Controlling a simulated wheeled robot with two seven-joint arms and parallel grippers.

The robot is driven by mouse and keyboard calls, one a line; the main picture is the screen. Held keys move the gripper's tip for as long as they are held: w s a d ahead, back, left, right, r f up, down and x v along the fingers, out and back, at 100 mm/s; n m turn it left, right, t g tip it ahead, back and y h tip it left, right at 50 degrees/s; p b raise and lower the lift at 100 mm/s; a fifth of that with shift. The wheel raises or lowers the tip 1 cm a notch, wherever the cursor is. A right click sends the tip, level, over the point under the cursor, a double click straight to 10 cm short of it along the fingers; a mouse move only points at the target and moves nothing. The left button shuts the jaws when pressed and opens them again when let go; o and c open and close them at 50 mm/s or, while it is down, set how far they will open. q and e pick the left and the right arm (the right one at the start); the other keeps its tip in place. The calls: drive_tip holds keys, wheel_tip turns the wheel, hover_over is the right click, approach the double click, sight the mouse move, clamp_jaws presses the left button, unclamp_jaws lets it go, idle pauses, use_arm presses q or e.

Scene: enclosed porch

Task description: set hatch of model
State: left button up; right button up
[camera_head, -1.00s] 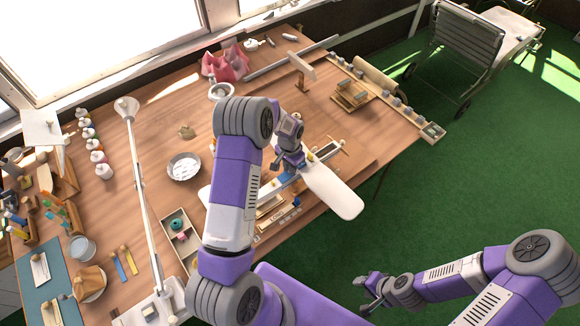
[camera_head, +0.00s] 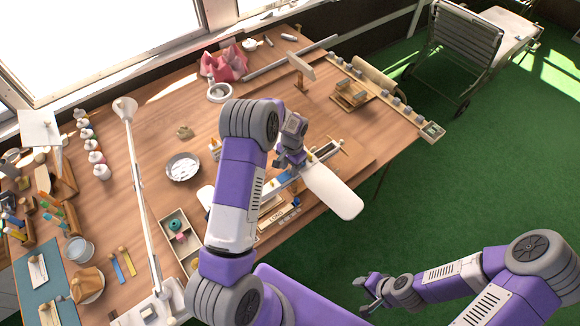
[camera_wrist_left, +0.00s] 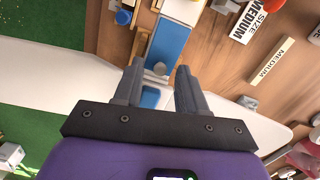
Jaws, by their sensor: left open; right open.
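The model (camera_head: 332,190) is a plane with long white wings lying on the workbench, partly hidden by my left arm. In the left wrist view its white wing (camera_wrist_left: 50,85) runs across, and a blue panel (camera_wrist_left: 172,45) lies on its body. A small pale knob (camera_wrist_left: 159,68) and another blue patch (camera_wrist_left: 150,97) show between my fingers; I cannot tell which blue part is the hatch. My left gripper (camera_wrist_left: 160,70) is open above the body, a finger on each side of the knob, apparently not gripping. My right gripper (camera_head: 367,290) is open and empty, over the green floor.
A white lamp arm (camera_head: 138,185) crosses the bench left of my left arm. A parts box (camera_head: 168,222), a bowl (camera_head: 183,167) and several bottles (camera_head: 95,157) stand there. Labelled blocks (camera_wrist_left: 249,20) lie beside the model. A wooden rack (camera_head: 352,95) stands at the back right.

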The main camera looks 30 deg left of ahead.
use_arm(q)
wheel_tip(320, 180, up, 8)
drive_tip(key=shift+w+f, duration=0.2)
drive_tip(key=shift+w, duration=0.1)
use_arm(e)
drive_tip(key=shift+f, duration=0.15)
idle(0.3)
